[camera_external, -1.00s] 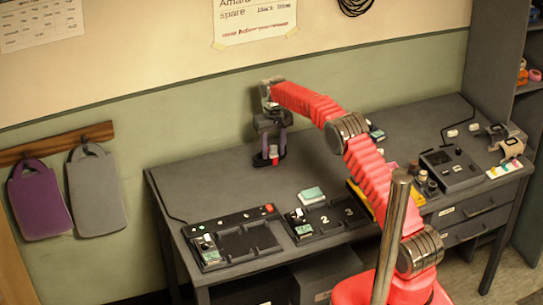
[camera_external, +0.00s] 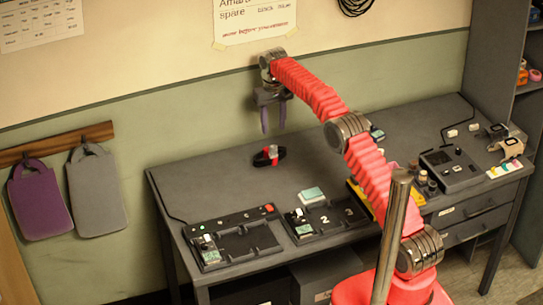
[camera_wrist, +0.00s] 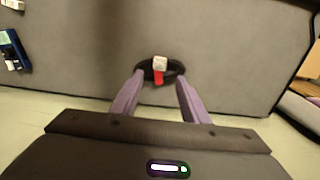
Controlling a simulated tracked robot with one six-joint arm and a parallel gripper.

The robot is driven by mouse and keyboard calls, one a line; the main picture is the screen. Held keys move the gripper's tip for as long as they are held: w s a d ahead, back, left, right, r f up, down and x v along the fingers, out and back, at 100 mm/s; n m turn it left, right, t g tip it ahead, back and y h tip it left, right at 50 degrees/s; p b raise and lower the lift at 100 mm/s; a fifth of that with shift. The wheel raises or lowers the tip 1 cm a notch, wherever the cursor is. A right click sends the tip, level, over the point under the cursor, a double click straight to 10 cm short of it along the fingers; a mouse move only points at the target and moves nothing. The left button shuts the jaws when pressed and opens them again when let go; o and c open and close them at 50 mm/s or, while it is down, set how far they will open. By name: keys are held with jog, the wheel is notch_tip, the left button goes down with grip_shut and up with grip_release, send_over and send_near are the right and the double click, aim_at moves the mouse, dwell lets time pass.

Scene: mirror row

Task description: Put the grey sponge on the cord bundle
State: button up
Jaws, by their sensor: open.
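The cord bundle (camera_external: 261,160) is a dark oval coil lying on the grey desk near its back edge; it also shows in the wrist view (camera_wrist: 147,70). A small pale grey block, which looks like the grey sponge (camera_wrist: 160,62), rests on the coil. A red piece (camera_wrist: 158,78) sits against the block, also on the coil. My gripper (camera_external: 273,130) is open and empty, above the coil and clear of it. Its two purple fingers point down and, in the wrist view, stand apart on either side of the coil.
A black tray (camera_external: 250,242) and a numbered tray (camera_external: 328,214) with a pale green block (camera_external: 311,195) stand at the front. A dark device (camera_external: 450,168) and several small items are at the right. The desk left of the coil is clear.

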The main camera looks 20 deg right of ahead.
jog(key=shift+r, duration=0.65)
jog(key=s+d+r+t, duration=0.1)
jog(key=s+d+r, duration=0.2)
jog(key=s+r, duration=0.65)
jog(key=s+d+r+t, duration=0.2)
jog(key=s+d+r, duration=0.2)
jog(key=s+r, duration=0.5)
jog(key=s+d+f+t, duration=0.1)
jog(key=s+f, duration=0.2)
jog(key=s, duration=0.6)
jog(key=s+d+f, duration=0.1)
jog(key=s+f, duration=0.2)
jog(key=s, duration=0.7)
jog(key=s+d+f+t, duration=0.1)
jog(key=s+f, duration=0.3)
jog(key=s, duration=0.5)
jog(key=shift+s+d+t, duration=0.3)
jog(key=shift+s+d, duration=0.1)
jog(key=shift+d, duration=0.1)
jog(key=shift+o, duration=0.4)
jog(key=shift+w, duration=0.1)
